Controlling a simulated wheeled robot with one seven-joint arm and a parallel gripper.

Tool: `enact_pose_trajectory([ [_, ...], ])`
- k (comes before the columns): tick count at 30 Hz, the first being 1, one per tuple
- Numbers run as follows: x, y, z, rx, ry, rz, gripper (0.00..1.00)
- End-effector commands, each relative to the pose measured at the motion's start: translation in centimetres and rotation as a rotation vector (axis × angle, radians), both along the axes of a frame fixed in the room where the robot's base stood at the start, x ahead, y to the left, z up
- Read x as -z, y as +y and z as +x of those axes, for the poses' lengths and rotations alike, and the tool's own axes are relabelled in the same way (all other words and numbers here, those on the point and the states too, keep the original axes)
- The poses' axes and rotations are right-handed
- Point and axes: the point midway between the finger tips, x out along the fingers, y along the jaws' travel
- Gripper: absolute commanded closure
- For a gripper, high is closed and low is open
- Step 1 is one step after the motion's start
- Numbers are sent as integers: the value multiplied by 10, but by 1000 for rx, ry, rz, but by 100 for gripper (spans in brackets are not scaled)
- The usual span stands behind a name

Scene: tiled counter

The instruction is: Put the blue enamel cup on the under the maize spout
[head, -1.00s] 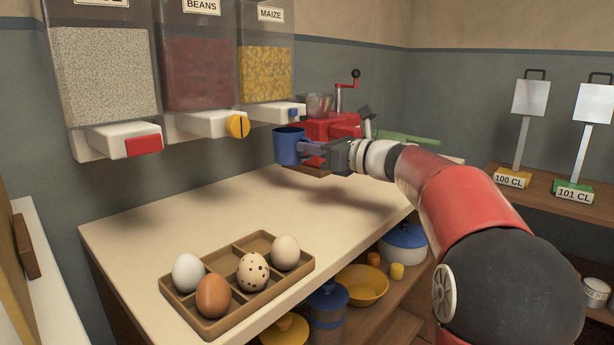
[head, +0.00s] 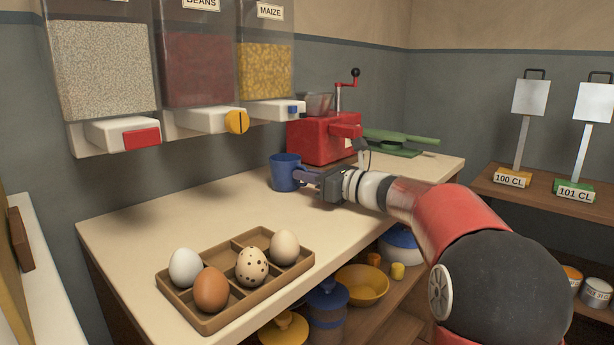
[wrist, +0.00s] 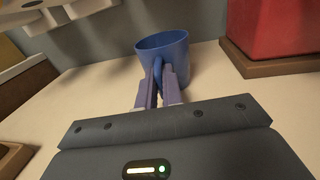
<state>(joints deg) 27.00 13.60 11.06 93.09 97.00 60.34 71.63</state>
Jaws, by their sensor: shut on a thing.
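The blue enamel cup (head: 285,172) is upright, at or just above the counter (head: 190,210), in front of the wall below the maize dispenser (head: 266,70). My gripper (head: 308,179) is shut on the cup's handle from the right. In the wrist view the cup (wrist: 166,55) opens upward and the fingers (wrist: 158,85) pinch its handle. The maize spout (head: 275,111), white with a small blue tab, is higher than the cup and slightly left of it in the head view. I cannot tell whether the cup's base touches the counter.
A wooden egg tray (head: 215,322) holding several eggs is at the front. The counter between tray and cup is clear.

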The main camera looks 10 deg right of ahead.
Motion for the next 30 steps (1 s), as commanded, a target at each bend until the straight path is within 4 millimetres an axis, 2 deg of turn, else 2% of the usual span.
enact_pose_trajectory([
  [1,3,0,0,0,0,0,100],
  [2,2,0,0,0,0,0,88],
  [6,2,0,0,0,1,1,70],
  [17,-3,-1,-1,1,1,1,70],
  [20,-2,-11,-10,2,0,0,70],
  [30,-2,-60,-63,3,1,-1,70],
])
